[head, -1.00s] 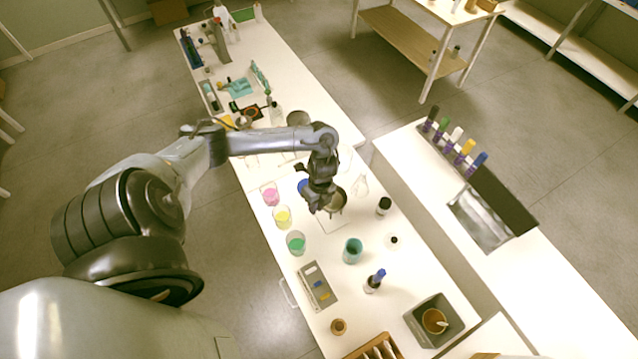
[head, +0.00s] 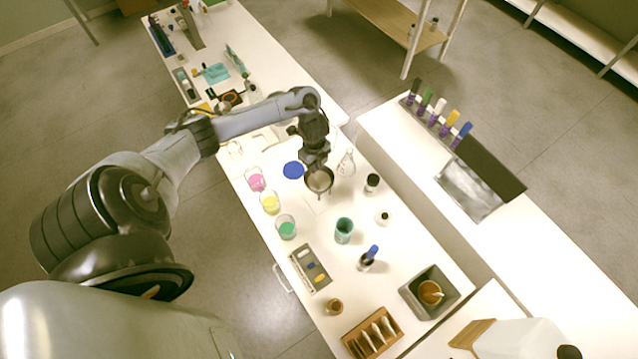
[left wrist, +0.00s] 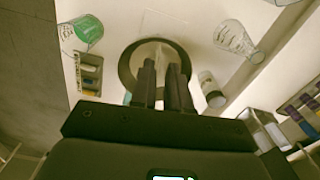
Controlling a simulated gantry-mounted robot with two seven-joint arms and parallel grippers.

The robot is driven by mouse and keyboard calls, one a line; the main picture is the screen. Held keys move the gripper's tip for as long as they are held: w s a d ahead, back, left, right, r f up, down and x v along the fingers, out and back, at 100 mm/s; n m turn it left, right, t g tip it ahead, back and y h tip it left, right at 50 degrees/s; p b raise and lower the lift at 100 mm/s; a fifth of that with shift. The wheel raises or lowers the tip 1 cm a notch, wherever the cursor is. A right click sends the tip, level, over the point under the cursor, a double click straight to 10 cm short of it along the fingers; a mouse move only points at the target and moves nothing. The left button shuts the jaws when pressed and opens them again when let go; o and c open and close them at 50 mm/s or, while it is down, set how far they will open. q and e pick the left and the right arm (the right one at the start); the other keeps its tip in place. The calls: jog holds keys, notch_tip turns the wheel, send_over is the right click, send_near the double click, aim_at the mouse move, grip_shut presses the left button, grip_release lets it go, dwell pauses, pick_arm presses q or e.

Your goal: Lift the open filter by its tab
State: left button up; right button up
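My left gripper (head: 317,163) hangs over a round dark-rimmed bowl on thin legs (head: 319,183), which stands on the table. In the left wrist view, the bowl (left wrist: 128,68) lies behind the gripper fingers (left wrist: 163,68) and looks pale inside. The fingers point down at it, close together with a narrow gap. I cannot tell whether anything thin is held between them. No filter tab can be made out. White cone-like pieces (head: 374,334) stand in a wooden rack at the table's near end; they may be filters. My right gripper is not in view.
Beakers of pink (head: 255,179), yellow (head: 270,203) and green liquid (head: 286,228) line the left edge. A glass flask (head: 346,162) and a dark-capped bottle (head: 372,183) stand close right of the bowl. A teal cup (head: 344,231) stands nearer.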

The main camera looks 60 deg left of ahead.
aim_at(320, 181)
pick_arm(q)
notch_tip(320, 181, down, 4)
jog(key=shift+s, duration=0.15)
grip_shut()
dwell(0.3)
